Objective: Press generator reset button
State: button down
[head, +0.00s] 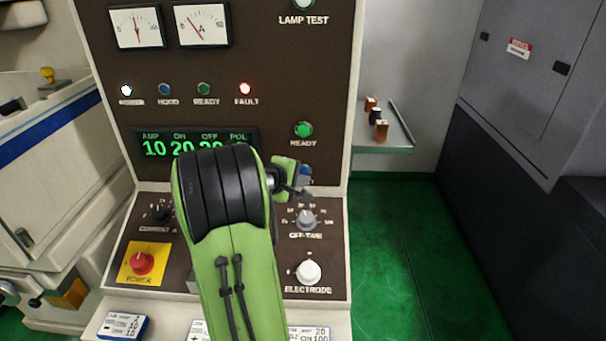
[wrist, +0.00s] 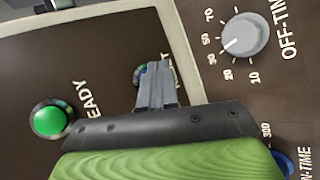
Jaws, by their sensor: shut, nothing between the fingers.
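The generator panel (head: 318,70) is dark brown in a pale cabinet. My gripper (head: 304,176) is shut and empty, close to the panel just below the green READY button (head: 303,130). In the wrist view my fingers (wrist: 156,68) overlap a small round button (wrist: 138,74) with a metal rim. Its label is mostly covered; the letters left showing fit RESET. I cannot tell if the fingertips touch it. In the head view that button is hidden behind my gripper. The green READY button also shows in the wrist view (wrist: 50,119).
The OFF-TIME knob (head: 307,219) is just below my gripper and also shows in the wrist view (wrist: 245,36). The ELECTRODE knob (head: 308,272) is lower. A red POWER button (head: 142,262) sits at lower left. A shelf (head: 385,149) with small blocks is at right.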

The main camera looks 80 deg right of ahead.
jog(key=shift+d, duration=0.15)
dwell(0.4)
jog(key=shift+w+d+p, duration=0.1)
jog(key=shift+d+p, duration=0.2)
jog(key=shift+d, duration=0.1)
dwell(0.4)
jog(key=shift+a, duration=0.55)
jog(key=s+a+b, duration=0.1)
jog(key=a+b, duration=0.1)
jog(key=a, duration=0.4)
jog(key=shift+s, duration=0.3)
